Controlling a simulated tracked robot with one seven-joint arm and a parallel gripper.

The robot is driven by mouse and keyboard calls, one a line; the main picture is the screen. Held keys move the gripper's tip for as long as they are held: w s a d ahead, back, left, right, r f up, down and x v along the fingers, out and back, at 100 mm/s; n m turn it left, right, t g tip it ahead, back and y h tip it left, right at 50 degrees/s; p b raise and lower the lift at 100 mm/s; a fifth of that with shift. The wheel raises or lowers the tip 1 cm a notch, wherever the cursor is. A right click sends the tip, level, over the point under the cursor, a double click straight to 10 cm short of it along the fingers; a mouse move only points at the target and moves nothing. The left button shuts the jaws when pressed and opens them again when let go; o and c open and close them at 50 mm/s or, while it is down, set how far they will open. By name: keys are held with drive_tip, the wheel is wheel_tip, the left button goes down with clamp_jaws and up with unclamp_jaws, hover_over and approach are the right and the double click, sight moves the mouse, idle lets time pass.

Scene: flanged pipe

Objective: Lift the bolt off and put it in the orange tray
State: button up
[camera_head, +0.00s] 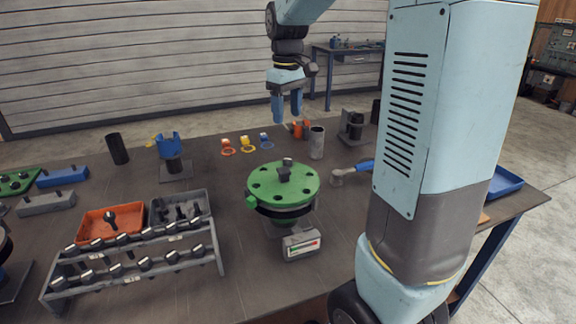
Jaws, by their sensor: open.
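The green round flange (270,189) sits on its pipe stand near the middle of the table, with several dark holes around its top. A dark bolt (287,161) stands at the flange's far edge, and a dark block-like piece (283,173) is just in front of it; I cannot tell whether they touch. The orange tray (84,229) is at the left, behind a rack, with a dark bolt (109,216) in it. My gripper (287,117) points down with its blue fingers apart and empty, above and beyond the flange.
A grey tray (158,219) of dark parts adjoins the orange tray. A two-row bolt rack (140,267) stands in front. A small gauge box (301,245) is before the flange. A dark cylinder (317,142) and coloured rings (247,148) are behind it.

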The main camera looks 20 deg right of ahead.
sight(287, 158)
wheel_tip(287, 158, down, 14)
drive_tip(key=shift+s+a+r, duration=0.1)
drive_tip(key=shift+r, duration=0.15)
idle(0.5)
clamp_jaws()
idle(0.4)
